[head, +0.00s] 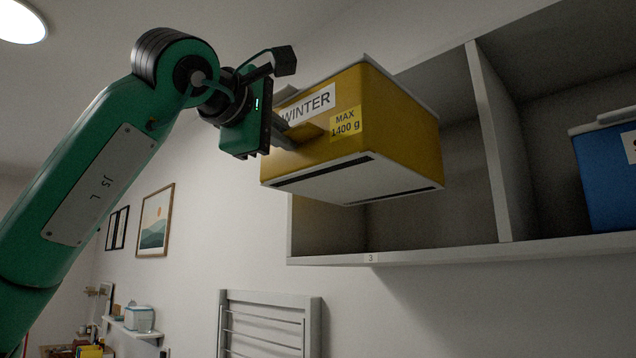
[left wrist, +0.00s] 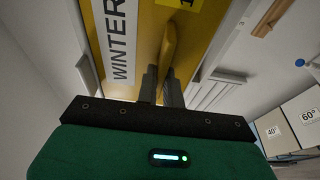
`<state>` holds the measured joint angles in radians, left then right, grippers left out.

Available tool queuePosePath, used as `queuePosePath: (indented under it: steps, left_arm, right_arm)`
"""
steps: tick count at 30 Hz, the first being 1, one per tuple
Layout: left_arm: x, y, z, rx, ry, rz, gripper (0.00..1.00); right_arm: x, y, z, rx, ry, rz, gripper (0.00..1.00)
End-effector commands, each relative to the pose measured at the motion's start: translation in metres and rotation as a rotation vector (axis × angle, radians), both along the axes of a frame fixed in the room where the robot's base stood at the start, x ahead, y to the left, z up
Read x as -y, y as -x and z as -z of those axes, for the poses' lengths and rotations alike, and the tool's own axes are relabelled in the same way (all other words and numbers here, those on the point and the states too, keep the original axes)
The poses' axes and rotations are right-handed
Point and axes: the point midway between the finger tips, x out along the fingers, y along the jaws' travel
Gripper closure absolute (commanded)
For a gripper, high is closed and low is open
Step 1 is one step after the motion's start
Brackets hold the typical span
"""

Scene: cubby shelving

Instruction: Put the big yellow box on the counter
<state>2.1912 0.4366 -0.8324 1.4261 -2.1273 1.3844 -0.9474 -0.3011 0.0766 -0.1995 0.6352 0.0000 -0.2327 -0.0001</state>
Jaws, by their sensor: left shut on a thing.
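The big yellow box (head: 385,115) has a white label reading WINTER, a yellow label reading MAX 1400 g, and a pale lid and underside. It is in the air in front of the cubby shelf, slightly tilted in the head view. My left gripper (head: 291,138) is shut on the handle on the box's front face. In the left wrist view the gripper's fingers (left wrist: 161,88) close around the yellow handle (left wrist: 170,45), and the yellow box (left wrist: 148,25) fills the top. The counter cannot be made out for certain. My right gripper is not in view.
The cubby shelf (head: 330,258) has an open compartment behind the box and an upright divider (head: 488,140). A blue box (head: 606,180) sits in the right compartment. A grey wall rack (head: 268,298) hangs below. A small shelf (head: 128,328) with items is at lower left.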

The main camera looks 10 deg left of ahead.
Motion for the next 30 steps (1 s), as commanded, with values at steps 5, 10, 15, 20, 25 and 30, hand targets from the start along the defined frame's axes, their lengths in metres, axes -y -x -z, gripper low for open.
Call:
queuePosePath:
  steps: [5, 10, 15, 20, 25, 30]
  left_arm:
    - [-0.003, 0.004, -0.002, 0.003, 0.002, 0.001, 1.00]
    - [-0.002, 0.004, -0.002, 0.003, 0.002, 0.001, 1.00]
    - [0.000, 0.001, -0.003, 0.003, 0.002, 0.001, 1.00]
    - [0.011, -0.013, -0.004, 0.002, 0.002, 0.002, 1.00]
    - [0.029, -0.038, -0.005, 0.000, 0.002, 0.002, 1.00]
    - [0.048, -0.064, -0.005, 0.002, 0.002, 0.002, 1.00]
  right_arm:
    - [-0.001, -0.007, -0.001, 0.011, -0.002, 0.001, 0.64]
    - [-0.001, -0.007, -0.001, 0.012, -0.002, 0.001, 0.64]
    - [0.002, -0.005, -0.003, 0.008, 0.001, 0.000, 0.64]
    - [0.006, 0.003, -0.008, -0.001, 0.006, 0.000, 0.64]
    - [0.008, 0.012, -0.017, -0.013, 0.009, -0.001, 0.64]
    - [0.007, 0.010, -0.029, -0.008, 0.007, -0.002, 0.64]
